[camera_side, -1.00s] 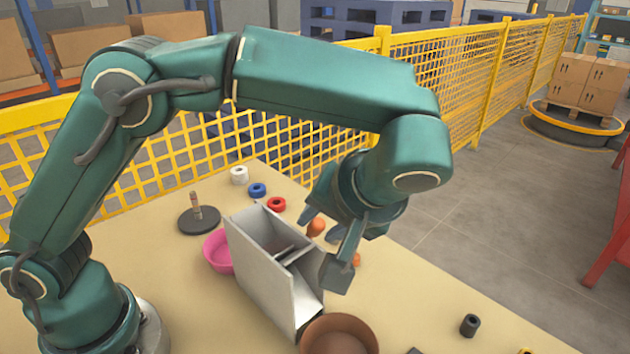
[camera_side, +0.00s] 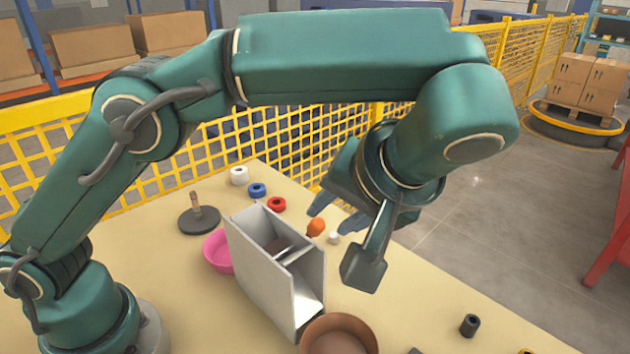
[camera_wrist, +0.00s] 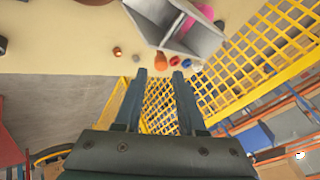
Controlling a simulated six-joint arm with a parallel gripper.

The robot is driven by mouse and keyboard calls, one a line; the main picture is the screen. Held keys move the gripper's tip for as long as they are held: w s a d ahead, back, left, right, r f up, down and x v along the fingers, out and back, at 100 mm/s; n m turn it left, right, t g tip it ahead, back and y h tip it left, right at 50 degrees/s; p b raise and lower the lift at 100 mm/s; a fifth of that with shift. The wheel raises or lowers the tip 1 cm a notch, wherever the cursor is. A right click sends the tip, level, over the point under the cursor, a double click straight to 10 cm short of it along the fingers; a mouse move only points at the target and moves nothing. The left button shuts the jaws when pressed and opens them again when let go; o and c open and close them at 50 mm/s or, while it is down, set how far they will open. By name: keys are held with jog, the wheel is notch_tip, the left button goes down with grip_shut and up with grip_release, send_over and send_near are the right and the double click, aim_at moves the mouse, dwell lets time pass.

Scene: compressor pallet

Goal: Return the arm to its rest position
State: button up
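My gripper (camera_side: 340,209) hangs above the table to the right of the grey divided box (camera_side: 290,299), raised clear of it. In the wrist view my gripper (camera_wrist: 159,73) shows two fingers standing apart with nothing between them, so it is open and empty. An orange rounded object (camera_side: 316,227) stands near the box, and it also shows beyond the fingertips in the wrist view (camera_wrist: 160,62). My arm is bent, reaching out over the table. No mark of a rest position is visible.
Around the box are a pink bowl (camera_side: 216,253), a brown bowl (camera_side: 338,329), a dark post base (camera_side: 199,222), and white (camera_side: 239,175), blue (camera_side: 257,190) and red (camera_side: 277,204) rings. A dark cylinder (camera_side: 470,325) stands at right. A yellow fence (camera_side: 300,135) runs behind the table.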

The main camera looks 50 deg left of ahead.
jog(key=shift+a, duration=0.15)
jog(key=s+a+r+n+h, duration=0.1)
jog(key=s+a+r+h, duration=0.1)
jog(key=a+r, duration=0.3)
jog(key=s+a+r+n+h, duration=0.1)
jog(key=s+a+r, duration=0.1)
jog(key=a, duration=0.5)
jog(key=s+d+f+m+t+h, duration=0.1)
jog(key=s+f+m+t+h, duration=0.2)
jog(key=s+f+m, duration=0.3)
notch_tip(320, 180, down, 2)
jog(key=shift+s+d+f+m+h, duration=0.2)
jog(key=shift+s+m+h, duration=0.2)
jog(key=shift+s+h, duration=0.3)
